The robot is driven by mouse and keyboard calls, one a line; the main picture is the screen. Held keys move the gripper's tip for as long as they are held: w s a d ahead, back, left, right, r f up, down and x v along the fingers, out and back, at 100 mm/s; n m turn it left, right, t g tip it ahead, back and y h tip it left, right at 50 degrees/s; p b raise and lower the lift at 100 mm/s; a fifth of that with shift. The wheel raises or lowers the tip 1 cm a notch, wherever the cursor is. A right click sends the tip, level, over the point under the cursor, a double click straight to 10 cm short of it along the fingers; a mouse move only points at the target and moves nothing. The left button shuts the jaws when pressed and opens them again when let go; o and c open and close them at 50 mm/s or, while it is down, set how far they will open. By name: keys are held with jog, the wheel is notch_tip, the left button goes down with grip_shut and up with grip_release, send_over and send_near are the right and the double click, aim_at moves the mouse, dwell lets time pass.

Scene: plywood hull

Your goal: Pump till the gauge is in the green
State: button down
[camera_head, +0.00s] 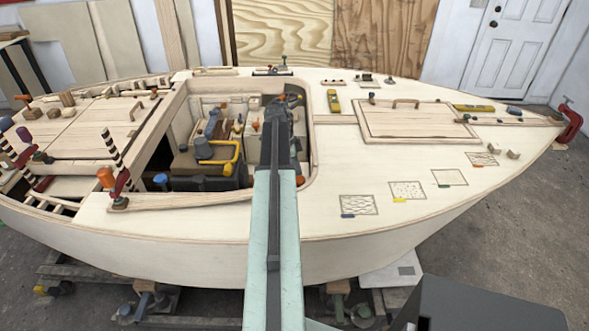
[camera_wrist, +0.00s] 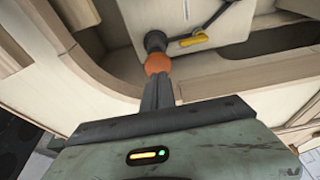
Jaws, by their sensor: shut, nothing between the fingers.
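In the wrist view my gripper (camera_wrist: 158,84) has its dark fingers together and empty. Their tips are close to a round orange knob (camera_wrist: 158,62); I cannot tell whether they touch it. Behind the knob is a dark round fitting (camera_wrist: 155,41), with a thin dark bar running right from it and a yellow handle-like piece (camera_wrist: 193,40) near the bar. I cannot tell from this which part is the pump lever. In the head view my gripper (camera_head: 281,104) is over the far right side of the cockpit opening, mostly hidden by my arm. I cannot make out a gauge in either view.
The cockpit opening has a pale wooden rim (camera_head: 309,130). Inside stands machinery with a yellow rail (camera_head: 237,160). A raised hatch (camera_head: 415,122) and small tools lie on the right deck. Orange-topped clamps (camera_head: 106,178) stand at the left.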

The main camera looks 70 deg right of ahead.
jog(key=shift+f+b, duration=0.4)
jog(key=shift+f, duration=0.6)
notch_tip(320, 180, down, 4)
jog(key=b, duration=0.4)
jog(key=shift+f, duration=0.15)
jog(key=shift+a, duration=0.15)
jog(key=s+d+p+v, duration=0.1)
jog(key=p+v, duration=1.2)
jog(key=v, duration=0.1)
jog(key=shift+a+r+p, duration=0.2)
jog(key=shift+r+p, duration=0.15)
jog(key=shift+p, duration=0.05)
